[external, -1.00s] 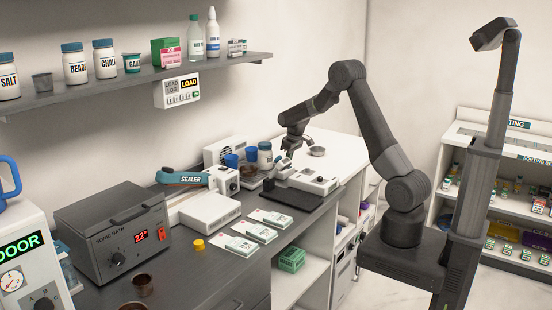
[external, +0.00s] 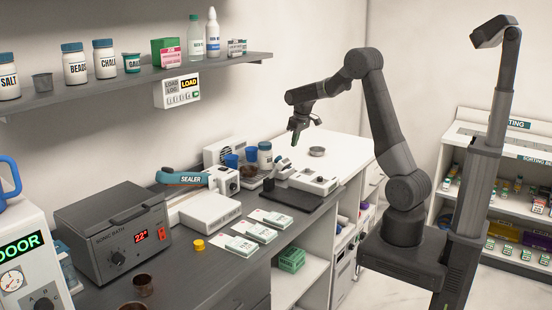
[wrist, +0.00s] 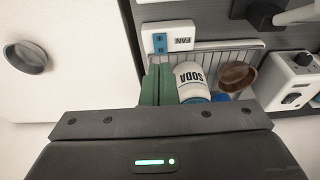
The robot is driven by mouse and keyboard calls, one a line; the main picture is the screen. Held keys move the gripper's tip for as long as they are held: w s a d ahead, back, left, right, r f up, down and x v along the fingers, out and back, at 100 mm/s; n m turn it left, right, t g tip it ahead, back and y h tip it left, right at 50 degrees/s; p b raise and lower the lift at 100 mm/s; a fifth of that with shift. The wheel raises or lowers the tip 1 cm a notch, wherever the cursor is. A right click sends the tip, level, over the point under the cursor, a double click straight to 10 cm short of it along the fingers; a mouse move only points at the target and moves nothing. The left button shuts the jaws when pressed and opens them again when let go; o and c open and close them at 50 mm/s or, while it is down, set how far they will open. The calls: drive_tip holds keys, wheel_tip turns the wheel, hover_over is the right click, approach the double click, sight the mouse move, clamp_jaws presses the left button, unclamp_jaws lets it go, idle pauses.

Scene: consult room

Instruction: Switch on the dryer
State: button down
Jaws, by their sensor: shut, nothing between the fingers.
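A small white switch box marked FAN (wrist: 180,41), with a blue switch on its left part, sits at the edge of a wire rack (wrist: 225,48) in the wrist view. A white unit with a round grille (external: 212,154) stands against the wall in the external view; it may be the dryer. My gripper (external: 296,137) is in the air above the counter, to the right of this unit. Its green fingers (wrist: 157,84) are shut and empty, just below the FAN box in the wrist picture and apart from it. Whether the switch is on cannot be told.
A SODA jar (wrist: 190,80) and a brown-lined cup (wrist: 237,76) stand on the rack beside my fingers. A metal bowl (external: 317,151) sits on the clear white counter. The sealer (external: 190,178) and a dark pad (external: 291,198) are nearer the front.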

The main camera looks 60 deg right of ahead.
drive_tip(key=shift+s+v, duration=0.2)
drive_tip(key=shift+v, duration=0.75)
drive_tip(key=shift+s+v, duration=0.25)
drive_tip(key=shift+v, duration=0.65)
drive_tip(key=shift+f, duration=0.25)
drive_tip(key=x, duration=0.3)
drive_tip(key=w+x, duration=0.1)
drive_tip(key=x, duration=0.2)
drive_tip(key=w+x, duration=0.1)
drive_tip(key=x, duration=0.2)
drive_tip(key=shift+w+f+p, duration=0.1)
drive_tip(key=shift+w+p, duration=0.15)
drive_tip(key=shift+p, duration=0.1)
drive_tip(key=shift+s+b, duration=0.2)
drive_tip(key=shift+b, duration=0.75)
drive_tip(key=shift+b+v, duration=0.3)
drive_tip(key=shift+v, duration=2.2)
drive_tip(key=shift+w, duration=0.1)
